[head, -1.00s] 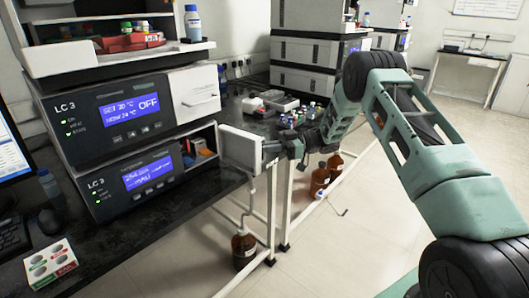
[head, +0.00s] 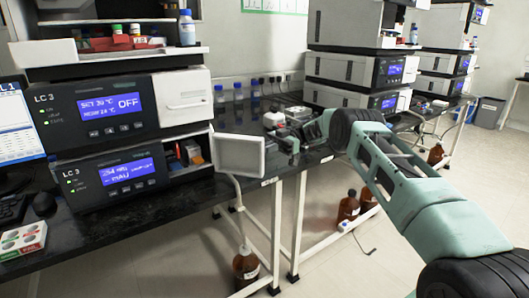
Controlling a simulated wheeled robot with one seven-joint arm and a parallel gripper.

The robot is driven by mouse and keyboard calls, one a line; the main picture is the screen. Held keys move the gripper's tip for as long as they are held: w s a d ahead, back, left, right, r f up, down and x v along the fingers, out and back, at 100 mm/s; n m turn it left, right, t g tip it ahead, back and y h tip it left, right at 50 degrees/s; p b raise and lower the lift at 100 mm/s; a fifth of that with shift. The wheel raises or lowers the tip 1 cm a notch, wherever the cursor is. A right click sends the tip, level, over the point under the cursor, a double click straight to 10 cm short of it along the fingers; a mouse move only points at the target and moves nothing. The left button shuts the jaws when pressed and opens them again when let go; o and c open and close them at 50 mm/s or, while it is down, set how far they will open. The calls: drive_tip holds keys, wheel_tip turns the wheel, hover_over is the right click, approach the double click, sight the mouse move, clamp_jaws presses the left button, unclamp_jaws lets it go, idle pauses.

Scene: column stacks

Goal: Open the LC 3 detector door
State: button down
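The LC 3 detector (head: 112,176) is the lower of the two stacked LC 3 units, with a blue lit screen. Its white door (head: 238,155) stands swung open to the right of the unit, its broad face turned toward the head camera. The open bay (head: 190,155) shows dark, orange and grey parts inside. My gripper (head: 283,144) is just right of the door's free edge, over the bench. It is small and dark, so its finger gap and any contact with the door cannot be made out.
The LC 3 oven unit (head: 105,108) sits on top, reading OFF. Blue-capped bottles (head: 238,92) stand at the back of the bench (head: 150,215). Brown bottles (head: 246,266) stand on the floor below. More stacks (head: 355,70) stand behind my arm.

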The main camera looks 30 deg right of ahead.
drive_tip(key=shift+w+a+r, duration=0.2)
drive_tip(key=shift+w+r, duration=0.15)
drive_tip(key=shift+w, duration=0.1)
drive_tip(key=c, duration=1.6)
unclamp_jaws()
drive_tip(key=shift+w+f, duration=0.15)
drive_tip(key=shift+o, duration=0.2)
drive_tip(key=shift+d+f, duration=0.15)
